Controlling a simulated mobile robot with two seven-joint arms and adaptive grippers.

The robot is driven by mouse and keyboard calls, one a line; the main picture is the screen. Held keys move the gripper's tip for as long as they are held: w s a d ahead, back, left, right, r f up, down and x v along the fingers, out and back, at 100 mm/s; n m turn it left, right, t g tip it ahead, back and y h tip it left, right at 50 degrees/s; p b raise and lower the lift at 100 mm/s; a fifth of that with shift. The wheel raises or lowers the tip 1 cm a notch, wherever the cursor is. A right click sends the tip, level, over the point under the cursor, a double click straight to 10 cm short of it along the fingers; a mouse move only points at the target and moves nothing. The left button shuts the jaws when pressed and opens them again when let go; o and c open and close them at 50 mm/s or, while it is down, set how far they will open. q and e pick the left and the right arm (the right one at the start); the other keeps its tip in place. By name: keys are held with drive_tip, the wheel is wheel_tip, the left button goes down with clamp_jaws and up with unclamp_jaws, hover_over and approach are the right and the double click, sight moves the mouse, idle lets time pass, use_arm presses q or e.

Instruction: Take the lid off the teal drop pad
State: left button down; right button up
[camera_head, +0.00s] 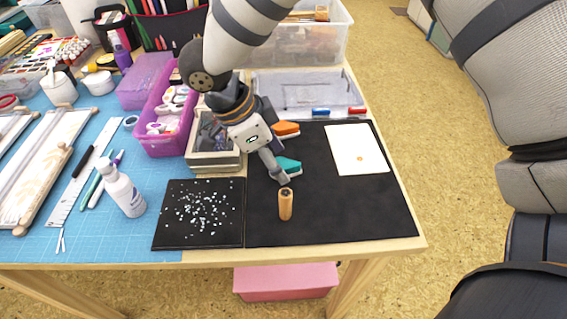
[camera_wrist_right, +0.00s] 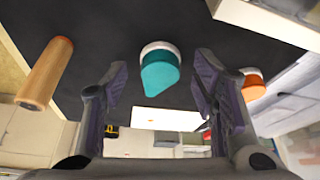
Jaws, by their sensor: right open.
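The teal drop pad (camera_head: 291,167) lies on the black mat, partly hidden by my right gripper (camera_head: 279,174) in the head view. In the right wrist view the teal drop pad (camera_wrist_right: 160,74) has a teardrop-shaped teal lid over a paler base, and the lid sits on it. My right gripper (camera_wrist_right: 160,75) is open and empty, pointing down at the pad. Its two fingers appear on either side of the pad; whether they touch it I cannot tell. My left gripper is out of view.
An orange pad (camera_head: 287,128) lies just behind the teal one. A white card (camera_head: 357,149) lies to the right. A stacked box (camera_head: 215,158) is close left. The mat's front right (camera_head: 360,213) is clear.

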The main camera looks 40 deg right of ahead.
drive_tip(key=c, duration=0.8)
drive_tip(key=shift+r, duration=0.1)
